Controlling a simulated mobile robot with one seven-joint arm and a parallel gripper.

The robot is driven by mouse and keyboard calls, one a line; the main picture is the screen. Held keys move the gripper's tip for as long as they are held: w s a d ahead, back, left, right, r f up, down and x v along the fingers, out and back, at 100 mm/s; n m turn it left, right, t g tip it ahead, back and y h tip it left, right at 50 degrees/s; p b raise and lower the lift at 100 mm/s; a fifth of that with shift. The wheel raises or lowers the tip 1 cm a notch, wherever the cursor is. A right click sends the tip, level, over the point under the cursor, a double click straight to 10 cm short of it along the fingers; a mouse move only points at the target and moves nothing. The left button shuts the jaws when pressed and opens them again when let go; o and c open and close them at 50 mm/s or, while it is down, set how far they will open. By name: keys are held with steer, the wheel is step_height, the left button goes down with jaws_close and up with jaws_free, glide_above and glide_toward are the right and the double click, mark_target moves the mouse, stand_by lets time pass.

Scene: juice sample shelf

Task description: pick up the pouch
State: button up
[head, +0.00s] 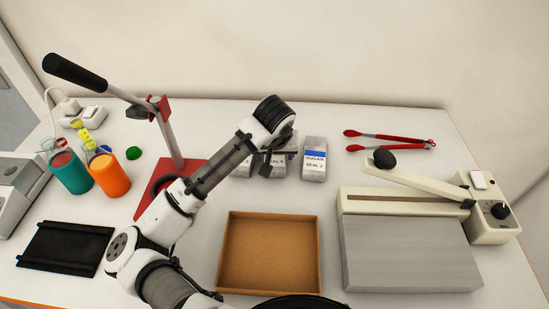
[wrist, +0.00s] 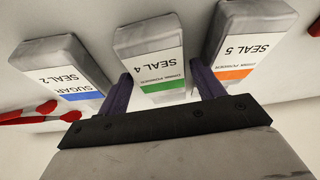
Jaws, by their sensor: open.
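Three grey pouches stand in a row at the back of the table. In the wrist view, the middle pouch (wrist: 155,62) has a green stripe and reads SEAL 4. The SUGAR SEAL 2 pouch (wrist: 62,72) with a blue stripe is on the left; the SEAL 5 pouch (wrist: 245,40) with an orange stripe is on the right. My gripper (wrist: 161,75) is open, with one dark finger on each side of the green-striped pouch; I cannot tell whether they touch it. In the head view, my gripper (head: 275,160) partly hides the middle and left pouches, while the sugar pouch (head: 314,160) is clear.
Red tongs (head: 390,140) lie right of the pouches. A heat sealer (head: 410,250) with a raised lever stands at right. An empty brown tray (head: 229,250) is in front. A red-based lever press (head: 178,130) and teal (head: 70,173) and orange bottles (head: 109,175) are left.

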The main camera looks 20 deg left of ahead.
steer(key=shift+f, duration=0.15)
stand_by(0.3)
steer(key=c, duration=0.8)
steer(key=shift+r, duration=0.2)
